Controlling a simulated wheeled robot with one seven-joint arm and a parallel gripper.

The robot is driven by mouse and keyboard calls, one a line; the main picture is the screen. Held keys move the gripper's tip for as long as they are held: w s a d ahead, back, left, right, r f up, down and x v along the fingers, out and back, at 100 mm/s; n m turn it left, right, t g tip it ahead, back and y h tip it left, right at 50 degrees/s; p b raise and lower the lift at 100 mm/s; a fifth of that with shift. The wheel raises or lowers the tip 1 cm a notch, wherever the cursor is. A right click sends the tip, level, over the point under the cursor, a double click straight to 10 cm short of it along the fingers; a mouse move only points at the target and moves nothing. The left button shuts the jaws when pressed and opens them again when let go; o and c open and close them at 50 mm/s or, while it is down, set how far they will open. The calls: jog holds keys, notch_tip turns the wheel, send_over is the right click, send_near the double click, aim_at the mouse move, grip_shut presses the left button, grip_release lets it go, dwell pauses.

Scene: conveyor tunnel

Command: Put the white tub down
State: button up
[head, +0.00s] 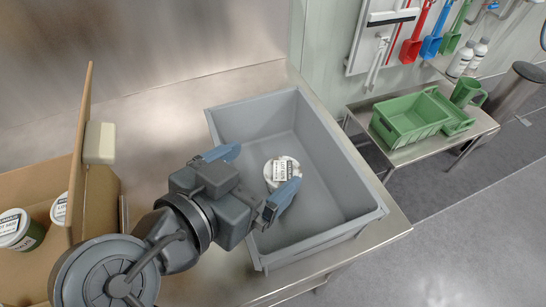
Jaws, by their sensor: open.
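The white tub (283,171) has a printed label and lies inside the grey crate (348,186), low near the crate's middle. My gripper (261,170) is over the crate's left wall with its two blue fingers spread wide. The right finger overlaps the tub's lower right edge in the picture. I cannot tell whether it touches the tub. Part of the tub's lower side is hidden by that finger.
A cardboard box (98,200) with more tubs (18,230) stands at the left. The steel table (150,115) is bare behind the crate. A side table at the right holds a green crate (408,120) and a green jug (466,93).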

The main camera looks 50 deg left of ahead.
jog(key=v, duration=0.6)
